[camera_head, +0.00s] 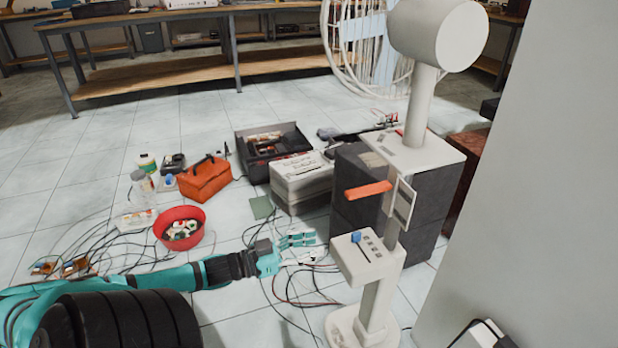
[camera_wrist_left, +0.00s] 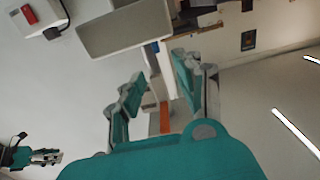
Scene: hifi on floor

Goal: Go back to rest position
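My left arm comes in from the left of the head view, low over the floor. Its gripper (camera_head: 298,247) points right, beside the pale stand (camera_head: 372,262) and left of its lower box. In the left wrist view the two fingers of this gripper (camera_wrist_left: 155,88) are apart, with a gap between them and nothing held. An orange part (camera_wrist_left: 165,120) shows beyond the gap. A small teal and black shape with grey ends (camera_wrist_left: 45,156) at the lower left of the wrist view looks like my other arm; its fingers are too small to read.
The stand has an orange handle (camera_head: 368,190) and a blue knob. Behind it are a dark box (camera_head: 350,210) and a silver case (camera_head: 300,182). A red bowl (camera_head: 168,215), orange bag (camera_head: 205,178) and loose cables lie left. A grey wall (camera_head: 545,180) closes the right side.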

